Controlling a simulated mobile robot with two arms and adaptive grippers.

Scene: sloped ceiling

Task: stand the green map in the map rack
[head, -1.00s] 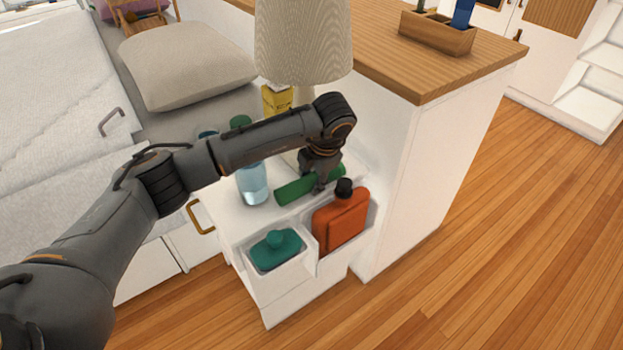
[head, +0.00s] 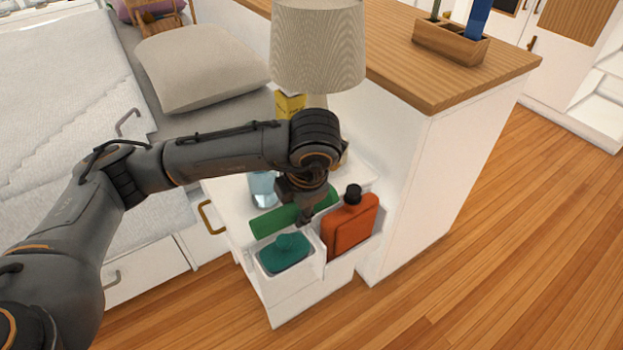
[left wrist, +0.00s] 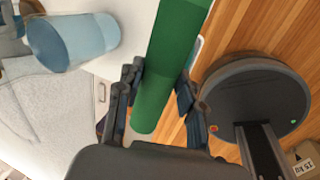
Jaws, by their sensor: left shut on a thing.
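The green map (head: 275,220) is a rolled green tube. My left gripper (head: 305,217) is shut around it near its middle, and it looks raised above the white bedside stand. In the left wrist view the green map (left wrist: 168,50) passes between the fingers of my left gripper (left wrist: 158,88). The wooden rack (head: 440,46) stands on the wooden counter at the upper right, well away from the gripper. My right gripper is not in view.
A lamp (head: 318,45) and a yellow box (head: 290,105) are behind. The counter (head: 420,80) has bare room beside the rack.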

